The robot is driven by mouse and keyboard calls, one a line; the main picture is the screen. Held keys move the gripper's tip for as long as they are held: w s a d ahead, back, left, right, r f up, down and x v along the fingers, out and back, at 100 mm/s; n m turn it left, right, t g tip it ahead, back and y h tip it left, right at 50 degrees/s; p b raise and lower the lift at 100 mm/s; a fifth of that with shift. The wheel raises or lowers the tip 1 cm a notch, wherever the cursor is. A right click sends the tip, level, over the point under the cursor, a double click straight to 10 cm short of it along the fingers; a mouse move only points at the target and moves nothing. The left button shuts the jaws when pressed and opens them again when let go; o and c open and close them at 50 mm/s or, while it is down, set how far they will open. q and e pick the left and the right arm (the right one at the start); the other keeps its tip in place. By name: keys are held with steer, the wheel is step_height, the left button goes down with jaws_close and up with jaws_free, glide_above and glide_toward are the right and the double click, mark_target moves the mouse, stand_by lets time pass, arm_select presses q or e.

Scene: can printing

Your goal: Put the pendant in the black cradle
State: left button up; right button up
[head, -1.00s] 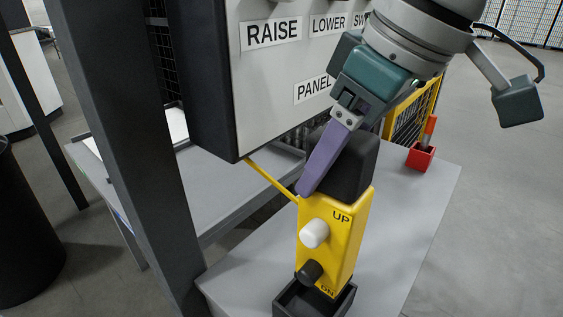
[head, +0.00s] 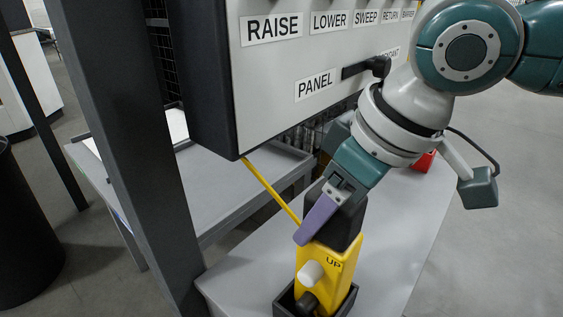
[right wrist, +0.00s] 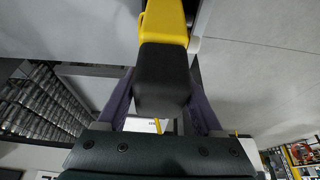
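The pendant (head: 340,265) is a yellow box with a black upper part, a white button marked UP and a dark button below. It stands nearly upright with its lower end inside the black cradle (head: 345,308), whose rim shows around it. Whether it touches the cradle's floor is hidden. My right gripper (head: 325,225) is shut on the pendant's black part from above; its far finger is hidden in the head view. In the right wrist view, purple fingers flank the black part (right wrist: 162,75). My left gripper is not in view.
The cradle is on a grey table (head: 245,280). A grey panel box (head: 300,60) with labels hangs behind it, beside a dark post (head: 135,130). A yellow cord (head: 268,187) runs from the box toward the pendant. A red holder (head: 424,162) is partly hidden by my arm.

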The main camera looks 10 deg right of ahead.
steer(key=o, duration=0.4)
steer(key=shift+c, duration=0.2)
steer(key=p+v, duration=0.1)
steer(key=v, duration=1)
steer(key=shift+s+d+r+p, duration=0.1)
steer(key=shift+s+r+p, duration=0.15)
steer(key=shift+r, duration=0.35)
